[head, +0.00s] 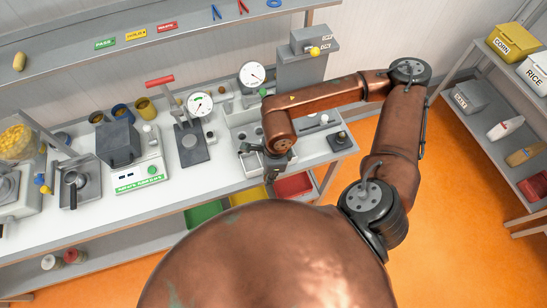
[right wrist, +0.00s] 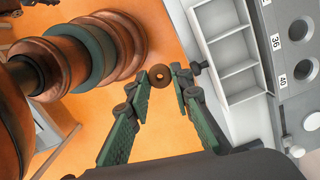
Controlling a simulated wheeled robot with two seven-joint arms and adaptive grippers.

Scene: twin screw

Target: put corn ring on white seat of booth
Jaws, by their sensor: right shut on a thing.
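In the head view my right gripper (head: 277,165) is near the front edge of the bench, below the arm's last bend. The ring cannot be made out there. I cannot tell which thing is the booth or its white seat. My left gripper is not in view.
A white compartment tray (right wrist: 223,49) and a grey panel with holes marked 36 and 40 (right wrist: 292,75) lie right of the gripper. The bench holds dial gauges (head: 200,104), a green-and-white scale (head: 140,176) and cups. Colored bins (head: 293,186) sit below. Orange floor is open in front.

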